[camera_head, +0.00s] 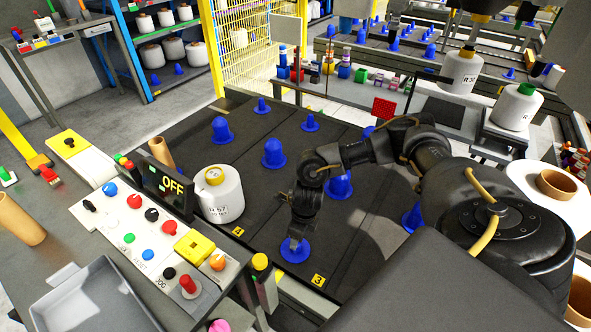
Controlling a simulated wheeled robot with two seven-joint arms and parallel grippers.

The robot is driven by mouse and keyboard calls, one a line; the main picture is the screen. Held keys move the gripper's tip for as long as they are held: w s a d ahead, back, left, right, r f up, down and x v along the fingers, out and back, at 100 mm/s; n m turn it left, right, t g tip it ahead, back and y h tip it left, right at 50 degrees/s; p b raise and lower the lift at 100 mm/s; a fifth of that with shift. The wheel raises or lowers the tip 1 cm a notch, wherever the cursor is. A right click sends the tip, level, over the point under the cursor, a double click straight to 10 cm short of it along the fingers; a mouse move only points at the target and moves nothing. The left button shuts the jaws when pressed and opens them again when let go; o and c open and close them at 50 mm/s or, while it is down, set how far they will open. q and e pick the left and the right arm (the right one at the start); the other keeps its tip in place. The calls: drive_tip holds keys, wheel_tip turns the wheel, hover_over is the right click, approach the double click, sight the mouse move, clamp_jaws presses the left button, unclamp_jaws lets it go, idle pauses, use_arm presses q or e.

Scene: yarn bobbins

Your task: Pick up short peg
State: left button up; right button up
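Several blue pegs with round flanged bases stand on the dark conveyor surface (345,240). One blue peg (296,254) is at the near edge, by the yellow "3" label. My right gripper (295,242) points down right over this peg and hides its upper part; I cannot tell whether the fingers are closed on it. Other pegs stand farther back: a peg (222,131), a peg (273,154), and a peg (310,123). One peg (341,187) is partly hidden behind my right arm. My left gripper is not in view.
A white yarn bobbin (221,194) stands left of the gripper. A control panel (145,232) with buttons and an "OFF" display (167,188) borders the conveyor on the left. A grey tray (92,300) lies at the lower left. Bare conveyor lies right of the near peg.

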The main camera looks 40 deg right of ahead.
drive_tip(key=shift+w+a+f+p, duration=0.15)
drive_tip(key=shift+w+f, duration=0.05)
drive_tip(key=shift+f, duration=1.1)
drive_tip(key=shift+w+a+f+p, duration=0.15)
drive_tip(key=shift+f, duration=1.1)
drive_tip(key=c, duration=1.2)
